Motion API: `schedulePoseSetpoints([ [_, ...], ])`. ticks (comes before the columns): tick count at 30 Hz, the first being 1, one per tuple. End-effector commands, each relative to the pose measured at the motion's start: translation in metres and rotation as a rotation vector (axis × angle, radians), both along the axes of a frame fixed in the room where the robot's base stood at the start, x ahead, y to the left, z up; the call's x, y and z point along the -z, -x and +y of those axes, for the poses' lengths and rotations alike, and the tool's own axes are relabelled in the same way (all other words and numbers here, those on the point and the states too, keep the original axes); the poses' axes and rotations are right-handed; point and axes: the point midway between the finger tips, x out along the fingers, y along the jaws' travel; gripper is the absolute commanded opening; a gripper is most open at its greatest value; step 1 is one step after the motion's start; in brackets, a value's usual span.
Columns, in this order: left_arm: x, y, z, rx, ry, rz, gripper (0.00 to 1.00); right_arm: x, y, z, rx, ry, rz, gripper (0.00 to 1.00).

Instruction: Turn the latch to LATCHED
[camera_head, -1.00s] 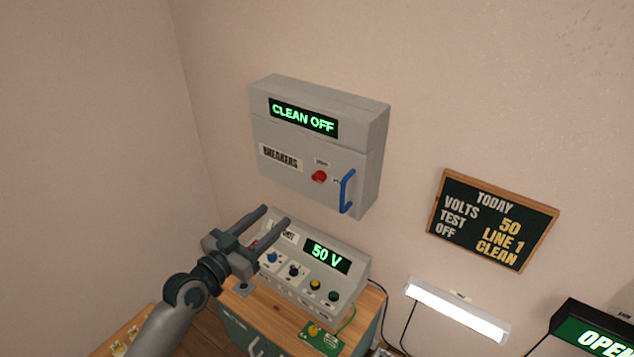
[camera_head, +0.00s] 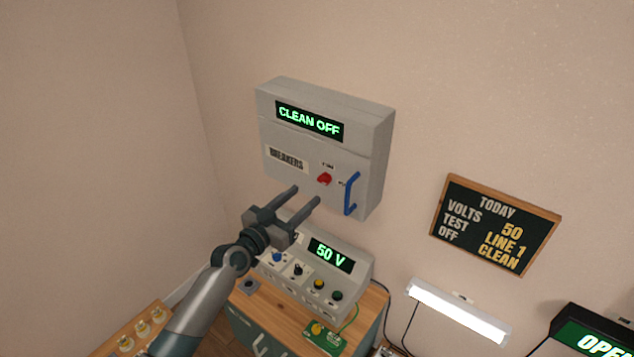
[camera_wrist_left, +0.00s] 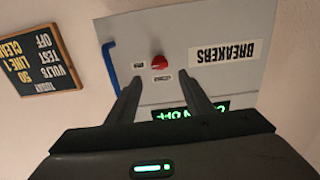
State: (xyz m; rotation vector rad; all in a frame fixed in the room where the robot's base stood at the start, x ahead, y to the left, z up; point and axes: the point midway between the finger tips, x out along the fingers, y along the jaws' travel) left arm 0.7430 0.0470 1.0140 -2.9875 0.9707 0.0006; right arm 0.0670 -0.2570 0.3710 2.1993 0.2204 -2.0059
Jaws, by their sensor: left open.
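The grey breaker box (camera_head: 318,118) hangs on the wall with a green CLEAN OFF display. The red latch knob (camera_head: 325,179) sits on its front door, between small labels too small to read in the head view. A blue handle (camera_head: 351,194) is to its right. My left gripper (camera_head: 308,193) is open and empty, below and left of the red knob, apart from it. In the left wrist view, which shows the box upside down, the red knob (camera_wrist_left: 160,62) lies beyond and between the two open fingers (camera_wrist_left: 168,92). My right gripper is not in view.
A test unit (camera_head: 318,262) reading 50 V stands on a wooden-topped cabinet (camera_head: 262,308) below the box. A chalkboard (camera_head: 495,225) and a lit lamp (camera_head: 458,311) are to the right. The wall around the box is clear.

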Motion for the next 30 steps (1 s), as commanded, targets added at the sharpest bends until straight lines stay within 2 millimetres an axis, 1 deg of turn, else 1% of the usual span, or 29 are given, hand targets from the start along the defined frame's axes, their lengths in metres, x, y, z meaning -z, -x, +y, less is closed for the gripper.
schedulePoseSetpoints([
  [1,-0.001,-0.008,-0.006,0.000,0.002,0.001,0.47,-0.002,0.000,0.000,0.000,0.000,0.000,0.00],
  [6,0.000,-0.031,-0.023,0.000,0.002,0.001,0.47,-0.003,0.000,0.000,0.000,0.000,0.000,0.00],
  [12,0.001,-0.051,-0.037,0.000,0.000,0.001,0.47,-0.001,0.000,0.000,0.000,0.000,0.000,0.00],
  [18,0.000,-0.059,-0.043,-0.001,0.000,0.000,0.47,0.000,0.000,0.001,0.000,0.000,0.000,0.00],
  [27,0.000,-0.060,-0.043,-0.001,0.000,0.000,0.47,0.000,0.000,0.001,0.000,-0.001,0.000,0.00],
  [29,0.000,-0.060,-0.043,-0.001,0.000,0.000,0.33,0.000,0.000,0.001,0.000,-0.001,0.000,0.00],
  [30,0.000,-0.060,-0.043,-0.001,0.000,0.000,0.23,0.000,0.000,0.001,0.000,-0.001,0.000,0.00],
])
